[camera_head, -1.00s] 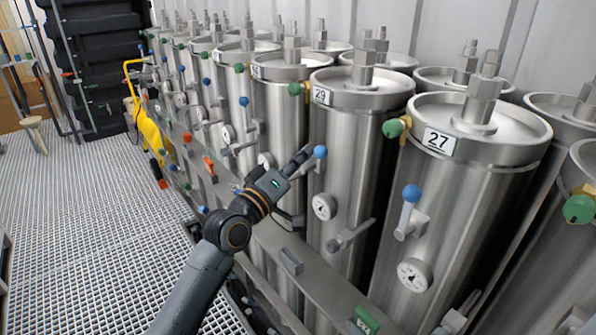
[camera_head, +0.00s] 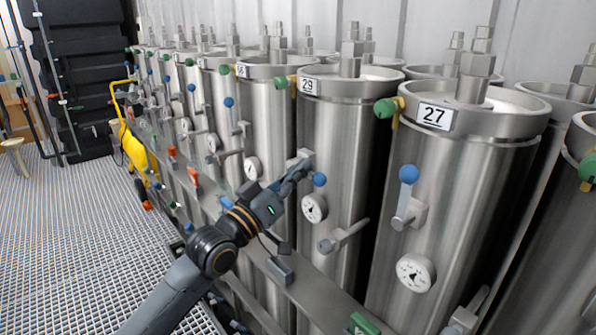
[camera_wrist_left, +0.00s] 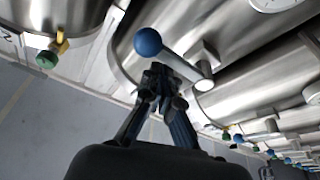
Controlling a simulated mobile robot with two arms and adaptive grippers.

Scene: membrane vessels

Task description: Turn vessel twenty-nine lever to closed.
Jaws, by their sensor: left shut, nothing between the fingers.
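Vessel twenty-nine is the steel cylinder with the "29" label (camera_head: 309,86), left of the one marked 27. Its lever has a blue ball end (camera_head: 319,179), just above a round gauge (camera_head: 314,208). My left gripper (camera_head: 302,166) is shut and empty, its fingertips beside the ball on its left and hiding most of the lever arm. In the left wrist view the blue ball (camera_wrist_left: 148,42) and its grey lever arm (camera_wrist_left: 183,66) lie just beyond the shut fingertips (camera_wrist_left: 157,72); contact cannot be told. My right gripper is not in view.
Vessel 27 (camera_head: 436,117) stands to the right, its blue-ball lever (camera_head: 409,174) pointing up. A lower grey handle (camera_head: 343,236) juts out beneath the gauge. A metal rail (camera_head: 310,298) runs along the front.

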